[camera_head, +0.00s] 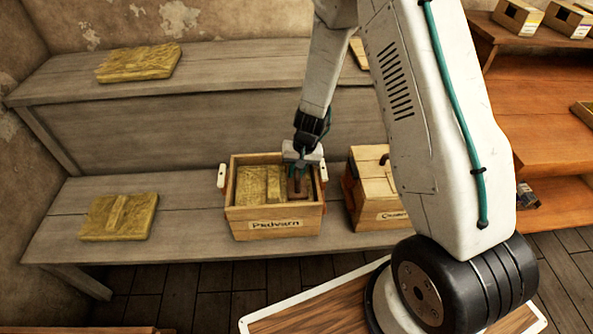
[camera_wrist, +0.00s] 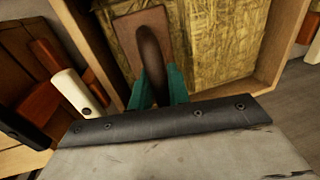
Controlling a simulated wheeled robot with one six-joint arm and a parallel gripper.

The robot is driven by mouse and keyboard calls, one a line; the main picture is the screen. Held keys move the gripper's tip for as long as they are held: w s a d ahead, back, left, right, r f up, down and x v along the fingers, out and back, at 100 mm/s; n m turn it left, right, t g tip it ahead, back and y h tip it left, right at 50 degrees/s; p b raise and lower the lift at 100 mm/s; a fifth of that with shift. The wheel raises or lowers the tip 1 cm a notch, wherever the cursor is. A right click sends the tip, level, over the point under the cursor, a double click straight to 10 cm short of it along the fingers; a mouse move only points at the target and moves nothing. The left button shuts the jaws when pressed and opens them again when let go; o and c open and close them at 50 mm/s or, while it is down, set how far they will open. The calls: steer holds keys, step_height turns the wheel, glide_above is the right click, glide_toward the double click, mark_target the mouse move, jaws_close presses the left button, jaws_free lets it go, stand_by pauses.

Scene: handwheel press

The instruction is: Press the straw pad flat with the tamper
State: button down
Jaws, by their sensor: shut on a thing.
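The straw pad (camera_head: 258,184) lies in an open wooden crate (camera_head: 272,223) on the lower bench; its ribbed yellow surface fills much of the wrist view (camera_wrist: 225,40). The tamper (camera_head: 297,188) is inside the crate's right part, with a dark rounded handle (camera_wrist: 150,52) and a flat reddish-brown plate (camera_wrist: 124,36). My gripper (camera_head: 300,165) reaches down into the crate from above. Its teal fingers (camera_wrist: 158,84) are shut on the tamper's handle. The plate is over the pad near one crate wall; I cannot tell whether it presses on it.
A closed wooden box (camera_head: 374,190) stands close to the crate's right. Another straw pad (camera_head: 119,217) lies on the lower bench at left, and one (camera_head: 139,63) on the upper shelf. Bare bench (camera_head: 190,207) separates the left pad from the crate.

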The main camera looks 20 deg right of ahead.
steer(key=shift+r, duration=4.85)
